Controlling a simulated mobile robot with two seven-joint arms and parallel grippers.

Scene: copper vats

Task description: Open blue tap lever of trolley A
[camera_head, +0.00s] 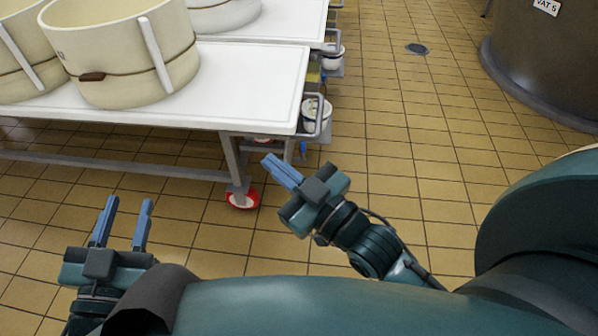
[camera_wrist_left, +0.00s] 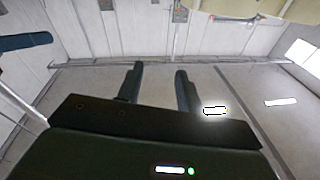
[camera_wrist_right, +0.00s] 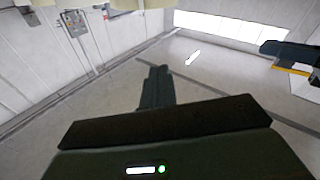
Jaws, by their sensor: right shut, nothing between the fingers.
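The nearer white trolley (camera_head: 265,75) stands at the upper left in the head view; no letter shows on it. A small blue piece (camera_head: 303,147), possibly a tap lever, hangs below the white bucket (camera_head: 316,113) at its right end. It is too small to tell its position. My right gripper (camera_head: 271,162) is shut and empty, in front of the trolley's right end, apart from the blue piece. It also shows in the right wrist view (camera_wrist_right: 158,69). My left gripper (camera_head: 128,203) is open and empty at the lower left, and shows in the left wrist view (camera_wrist_left: 160,70).
Cream tubs (camera_head: 125,60) stand on the nearer trolley. A red-rimmed caster (camera_head: 242,198) is near my right gripper. A large vat (camera_head: 545,60) stands far right. The tiled floor between is clear.

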